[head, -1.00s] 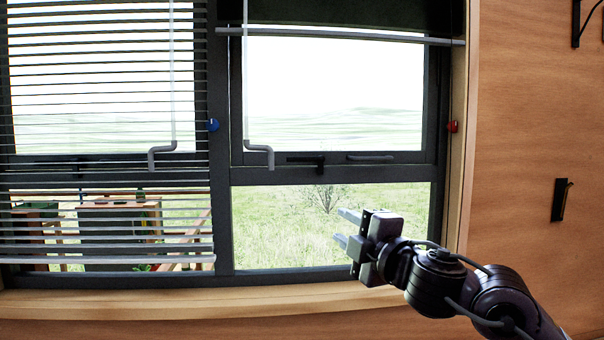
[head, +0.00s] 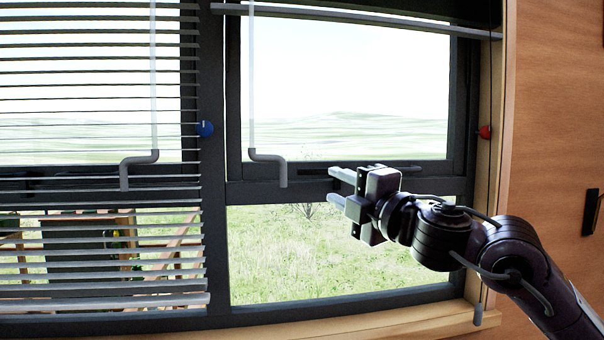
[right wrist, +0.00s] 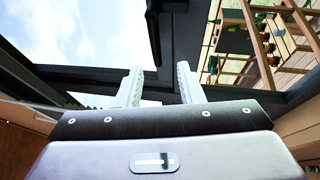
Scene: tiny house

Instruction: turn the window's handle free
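The window's handle (head: 314,171) is a short black lever on the dark crossbar between the upper and lower panes. My left gripper is not in view.
A grey bent crank rod (head: 268,157) hangs just left of the handle; another (head: 137,160) hangs before the left blinds (head: 100,250). A blue knob (head: 205,129) and a red knob (head: 485,132) sit on the window's uprights. A wooden sill (head: 370,325) runs below.

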